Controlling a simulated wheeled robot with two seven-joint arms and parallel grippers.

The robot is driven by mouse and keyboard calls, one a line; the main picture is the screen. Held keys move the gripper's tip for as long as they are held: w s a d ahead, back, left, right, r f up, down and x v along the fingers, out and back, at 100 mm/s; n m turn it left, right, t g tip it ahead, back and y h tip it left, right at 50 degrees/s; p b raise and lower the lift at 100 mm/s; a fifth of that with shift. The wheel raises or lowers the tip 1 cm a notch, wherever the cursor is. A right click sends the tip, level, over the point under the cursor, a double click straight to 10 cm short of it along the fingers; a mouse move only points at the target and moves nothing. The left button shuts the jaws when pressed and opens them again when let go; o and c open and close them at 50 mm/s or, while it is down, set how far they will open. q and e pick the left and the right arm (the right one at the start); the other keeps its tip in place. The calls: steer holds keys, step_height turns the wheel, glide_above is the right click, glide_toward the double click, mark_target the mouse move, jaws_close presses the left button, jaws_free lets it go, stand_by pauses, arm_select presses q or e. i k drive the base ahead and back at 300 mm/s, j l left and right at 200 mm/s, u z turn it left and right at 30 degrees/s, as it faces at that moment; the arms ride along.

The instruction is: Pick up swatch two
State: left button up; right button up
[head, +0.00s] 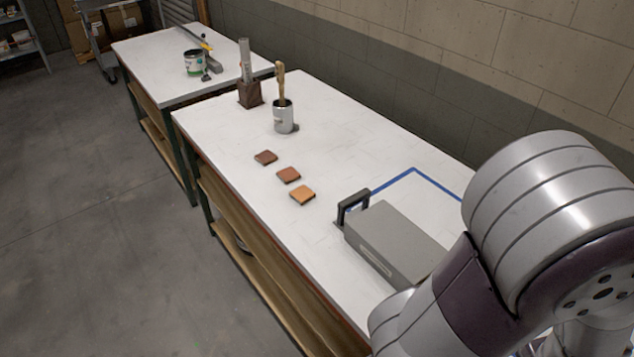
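Three small square swatches lie in a slanting row on the white table (225,133). The farthest is dark brown (265,157), the middle one is reddish brown (288,175), and the nearest is orange-tan (302,195). No number shows on any of them, so I cannot tell by label which is swatch two. All three lie apart from each other. One of my arms fills the lower right of the head view, but its gripper is out of frame. My other gripper is not in view either.
A grey box (395,243) and a black-framed device (353,206) stand right of the swatches, near blue tape (415,169). A metal cup with a brush (284,118) and a brown holder (250,94) stand behind. A second table (150,55) holds a paint can (194,64).

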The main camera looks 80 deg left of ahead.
mark_target(288, 176)
steer(key=j+u, duration=0.1)
steer(key=u, duration=2.9)
steer(key=j+z, duration=0.15)
steer(key=z, duration=0.7)
steer(key=i+j+z, duration=0.2)
steer(key=j+z, duration=0.25)
steer(key=i+j+z, duration=0.1)
steer(key=j+z, duration=0.85)
steer(key=j, duration=0.65)
steer(key=k+j+z, duration=0.1)
steer(key=j, duration=0.55)
steer(key=k+j+z, duration=0.1)
steer(key=j, duration=0.55)
